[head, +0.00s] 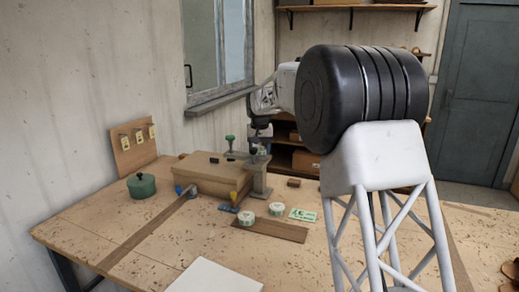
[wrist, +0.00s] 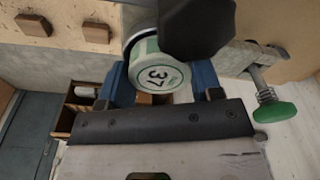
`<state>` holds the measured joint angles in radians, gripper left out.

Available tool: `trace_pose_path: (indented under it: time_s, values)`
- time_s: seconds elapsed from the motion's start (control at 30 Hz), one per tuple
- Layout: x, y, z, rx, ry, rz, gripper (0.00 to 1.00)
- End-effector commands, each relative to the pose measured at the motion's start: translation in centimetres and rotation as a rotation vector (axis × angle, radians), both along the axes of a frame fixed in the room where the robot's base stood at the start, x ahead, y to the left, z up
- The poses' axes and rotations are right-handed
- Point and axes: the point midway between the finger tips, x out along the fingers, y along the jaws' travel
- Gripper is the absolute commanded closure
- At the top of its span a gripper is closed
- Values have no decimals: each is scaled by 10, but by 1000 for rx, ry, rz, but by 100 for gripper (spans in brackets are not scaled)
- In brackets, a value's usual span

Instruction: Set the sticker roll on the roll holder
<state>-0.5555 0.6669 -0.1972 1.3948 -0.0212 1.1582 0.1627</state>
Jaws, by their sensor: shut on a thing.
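My gripper (wrist: 160,88) is shut on a sticker roll (wrist: 158,76), which has a white face marked "37" and a green rim. The roll sits between the two blue fingers. A dark rounded part covers some of the view beside it. In the head view my gripper (head: 258,147) is over the table near a grey metal stand (head: 258,181) with a green knob, which may be the roll holder; I cannot tell for certain. In the wrist view grey metal (wrist: 238,57) lies just beyond the roll. Whether they touch is unclear.
A cardboard box (head: 205,173), a green pot (head: 141,185) and a peg board (head: 134,148) stand at the left. The table front is mostly clear.

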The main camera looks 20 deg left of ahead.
Motion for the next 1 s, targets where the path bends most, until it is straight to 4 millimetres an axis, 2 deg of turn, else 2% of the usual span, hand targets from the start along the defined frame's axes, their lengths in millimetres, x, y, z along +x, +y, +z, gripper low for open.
trace_pose_path:
  time_s: [1.0]
  values:
    - [0, 0, 16, 0, 0, 0, 64]
